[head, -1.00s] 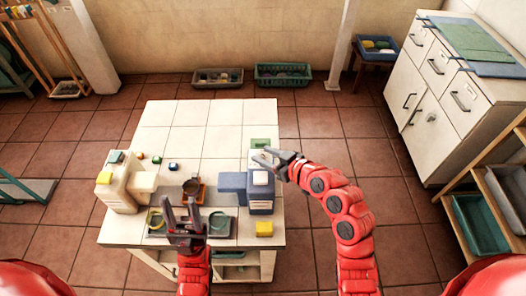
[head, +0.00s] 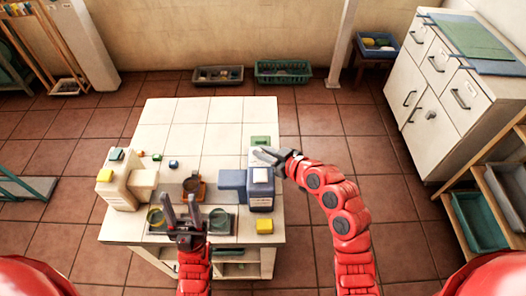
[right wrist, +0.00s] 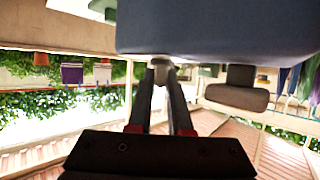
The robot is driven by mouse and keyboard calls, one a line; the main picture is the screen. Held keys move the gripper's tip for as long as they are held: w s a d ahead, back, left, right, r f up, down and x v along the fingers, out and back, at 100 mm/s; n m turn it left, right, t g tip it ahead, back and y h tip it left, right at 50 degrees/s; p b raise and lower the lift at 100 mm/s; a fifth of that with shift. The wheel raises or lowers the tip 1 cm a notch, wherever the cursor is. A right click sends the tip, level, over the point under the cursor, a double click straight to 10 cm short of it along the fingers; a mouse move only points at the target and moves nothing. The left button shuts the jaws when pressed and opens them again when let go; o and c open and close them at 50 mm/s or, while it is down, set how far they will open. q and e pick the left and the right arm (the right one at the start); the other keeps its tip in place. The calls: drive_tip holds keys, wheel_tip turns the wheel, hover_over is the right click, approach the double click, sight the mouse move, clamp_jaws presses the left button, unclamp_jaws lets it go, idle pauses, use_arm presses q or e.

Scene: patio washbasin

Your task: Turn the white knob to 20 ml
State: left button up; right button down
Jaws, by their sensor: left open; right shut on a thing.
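A blue dispenser (head: 261,200) with a pale panel on its top stands at the right side of the white tiled table, its blue arm (head: 232,180) reaching left. My right gripper (head: 260,153) is at the dispenser's back.
A cream dispenser (head: 118,190) stands at the table's left. A dark bowl on an orange-brown stand (head: 195,194) is between the dispensers. A yellow block (head: 264,226), a green block (head: 261,141) and small blocks lie about. The table's (head: 205,115) far half is clear.

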drive_tip(key=m+t+h+p, duration=0.1)
drive_tip(key=m+h+p, duration=0.1)
drive_tip(key=p, duration=0.1)
drive_tip(key=shift+s+a+r+m+t, duration=0.2)
drive_tip(key=shift+a+m+t, duration=0.1)
drive_tip(key=shift+t, duration=0.1)
drive_tip(key=m+t+h+p, duration=0.1)
drive_tip(key=m+h, duration=0.1)
drive_tip(key=h, duration=0.1)
drive_tip(key=shift+f+p, duration=0.1)
drive_tip(key=shift+p, duration=0.25)
drive_tip(key=shift+f+m+h, duration=0.1)
drive_tip(key=shift+m+h, duration=0.2)
drive_tip(key=shift+m, duration=0.3)
drive_tip(key=shift+a+m+t+h, duration=0.1)
drive_tip(key=shift+m+t+h, duration=0.3)
drive_tip(key=shift+m+h, duration=0.25)
drive_tip(key=shift+f+m+h+b, duration=0.15)
drive_tip(key=shift+m+h+b, duration=0.4)
drive_tip(key=shift+h, duration=0.3)
drive_tip(key=shift+m+h, duration=0.3)
